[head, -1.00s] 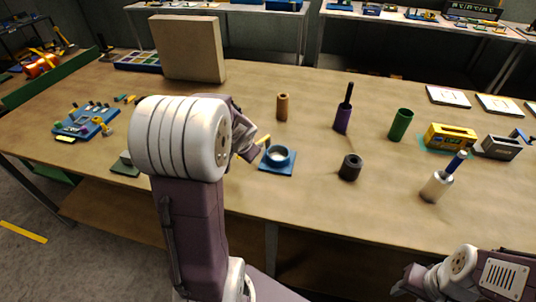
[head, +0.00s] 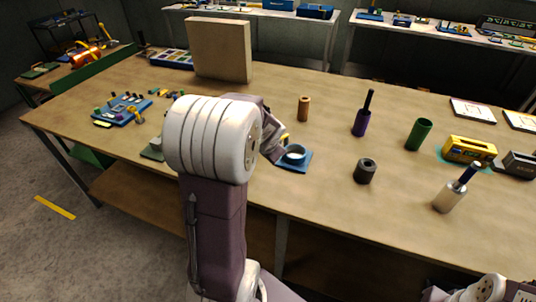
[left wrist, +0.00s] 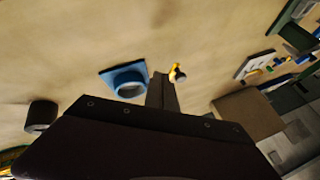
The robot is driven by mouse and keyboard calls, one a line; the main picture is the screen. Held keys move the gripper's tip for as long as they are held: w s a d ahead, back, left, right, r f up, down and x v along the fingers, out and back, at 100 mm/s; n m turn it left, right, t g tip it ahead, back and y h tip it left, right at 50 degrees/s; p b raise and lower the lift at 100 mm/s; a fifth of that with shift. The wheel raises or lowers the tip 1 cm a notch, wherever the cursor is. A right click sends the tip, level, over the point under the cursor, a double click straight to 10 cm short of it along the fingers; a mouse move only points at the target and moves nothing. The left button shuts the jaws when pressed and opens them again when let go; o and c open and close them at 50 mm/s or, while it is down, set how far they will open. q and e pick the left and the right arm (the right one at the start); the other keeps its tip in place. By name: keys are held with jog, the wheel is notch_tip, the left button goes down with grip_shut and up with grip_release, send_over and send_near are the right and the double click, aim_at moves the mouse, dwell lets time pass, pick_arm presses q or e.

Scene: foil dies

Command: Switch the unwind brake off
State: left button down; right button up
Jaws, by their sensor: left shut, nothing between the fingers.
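A blue square base with a round ring or cup on it (head: 295,153) stands near the middle of the bench; it also shows in the left wrist view (left wrist: 128,80). A small yellow piece with a dark end (left wrist: 177,72) is beside it, right at my left fingertips. In the head view only a bit of yellow shows there. I cannot tell whether the fingers touch it or whether it is joined to the blue base. My left gripper (left wrist: 163,90) is shut and empty; in the head view my arm hides much of it. My right gripper (head: 432,293) is at the bottom edge, mostly cut off.
A brown cylinder (head: 304,108), a purple holder (head: 361,121), a green cylinder (head: 418,134), a black roller (head: 365,171) and a white-handled tool (head: 450,193) stand to the right. A blue tray of parts (head: 122,110) is left. A tan block (head: 219,50) stands behind.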

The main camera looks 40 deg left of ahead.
pick_arm(q)
jog(key=a+p+v, duration=0.1)
jog(key=p+v, duration=0.1)
jog(key=v, duration=0.6)
jog(key=d+f+m+h, duration=0.2)
jog(key=d+f, duration=0.2)
jog(key=d, duration=0.4)
jog(key=s+d+f+n+g+h, duration=0.2)
jog(key=s+d+f+n+g, duration=0.1)
jog(key=s+d+f, duration=0.5)
jog(key=shift+s+d+f+n+g+h, duration=0.3)
jog(key=shift+s+d+g, duration=0.3)
jog(key=shift+s+d, duration=0.3)
pick_arm(e)
jog(key=r, duration=0.2)
jog(key=a+r, duration=0.1)
jog(key=shift+w, duration=0.25)
